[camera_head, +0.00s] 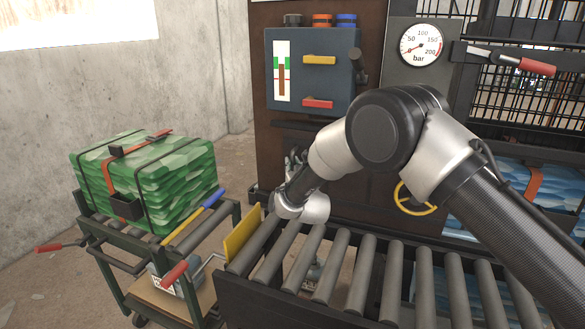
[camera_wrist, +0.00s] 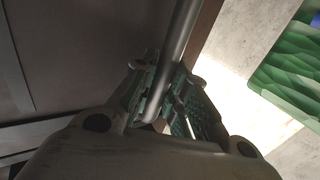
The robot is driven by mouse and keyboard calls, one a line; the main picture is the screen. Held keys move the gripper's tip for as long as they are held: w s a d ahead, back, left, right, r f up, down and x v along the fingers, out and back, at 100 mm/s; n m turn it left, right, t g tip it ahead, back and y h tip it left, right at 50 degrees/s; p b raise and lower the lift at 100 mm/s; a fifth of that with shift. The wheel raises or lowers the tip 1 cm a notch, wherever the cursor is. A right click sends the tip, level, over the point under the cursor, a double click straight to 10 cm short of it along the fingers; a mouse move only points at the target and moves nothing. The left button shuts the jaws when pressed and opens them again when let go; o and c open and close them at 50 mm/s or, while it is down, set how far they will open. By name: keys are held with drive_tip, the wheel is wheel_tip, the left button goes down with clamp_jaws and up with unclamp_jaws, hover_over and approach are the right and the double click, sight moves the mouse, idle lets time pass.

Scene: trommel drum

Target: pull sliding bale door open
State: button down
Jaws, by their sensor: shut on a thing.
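In the wrist view my gripper (camera_wrist: 163,95) is shut on a grey round bar (camera_wrist: 182,30), which looks like a door handle. The bar stands in front of a dark flat panel (camera_wrist: 75,45), which seems to be the sliding door. In the head view my gripper (camera_head: 294,160) is close against the brown front (camera_head: 340,198) of the machine, below the blue-grey control box. My wrist and forearm hide the handle and much of the panel there, so the door's edges cannot be told.
A roller conveyor (camera_head: 340,272) with a yellow end plate (camera_head: 242,234) lies below my arm. A green cart (camera_head: 98,238) carrying a strapped green bale (camera_head: 145,178) stands at left. The control box (camera_head: 311,72) is above my gripper. A caged bay (camera_head: 530,95) is at right.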

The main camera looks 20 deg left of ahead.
drive_tip(key=c, duration=1.4)
unclamp_jaws()
drive_tip(key=shift+s, duration=0.1)
drive_tip(key=v, duration=1.2)
